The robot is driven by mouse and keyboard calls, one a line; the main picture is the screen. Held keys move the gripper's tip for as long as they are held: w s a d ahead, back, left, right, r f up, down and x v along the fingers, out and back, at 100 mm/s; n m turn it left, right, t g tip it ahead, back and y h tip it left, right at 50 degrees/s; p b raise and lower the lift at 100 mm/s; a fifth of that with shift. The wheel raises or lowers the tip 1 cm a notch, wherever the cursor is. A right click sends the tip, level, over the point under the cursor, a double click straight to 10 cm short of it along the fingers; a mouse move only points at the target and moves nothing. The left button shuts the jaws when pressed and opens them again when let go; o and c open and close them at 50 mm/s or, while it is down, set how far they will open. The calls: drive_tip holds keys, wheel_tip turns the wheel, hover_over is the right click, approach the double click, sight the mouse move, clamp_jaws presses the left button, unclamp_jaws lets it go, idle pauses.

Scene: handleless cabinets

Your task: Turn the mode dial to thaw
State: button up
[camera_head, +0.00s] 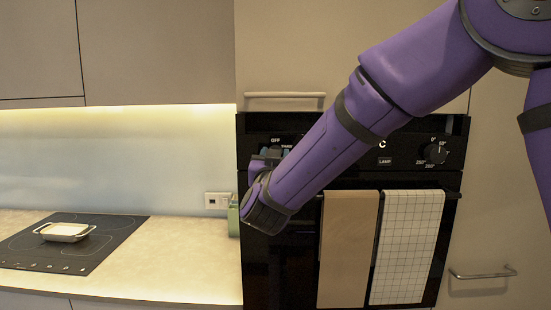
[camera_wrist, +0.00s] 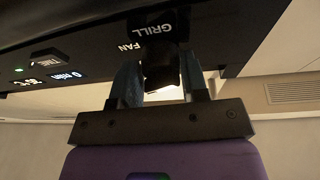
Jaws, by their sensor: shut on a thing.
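The black oven (camera_head: 265,270) has a dark control panel along its top. The mode dial (camera_wrist: 158,68) shows between my fingers in the wrist view, dark, with the white words GRILL and FAN printed beside it. My gripper (camera_wrist: 160,78) is shut on this dial, one finger on each side. In the head view my gripper (camera_head: 272,153) is at the panel's left end, just under the word OFF, and it and my arm hide most of the dial. The dial's pointer cannot be made out, so its setting is unclear.
A second dial (camera_head: 436,153) with degree marks sits at the panel's right. A brown towel (camera_head: 346,250) and a checked towel (camera_head: 407,245) hang on the oven's front bar.

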drive_tip(key=shift+a, duration=0.1)
drive_tip(key=o, duration=0.9)
drive_tip(key=v, duration=1.1)
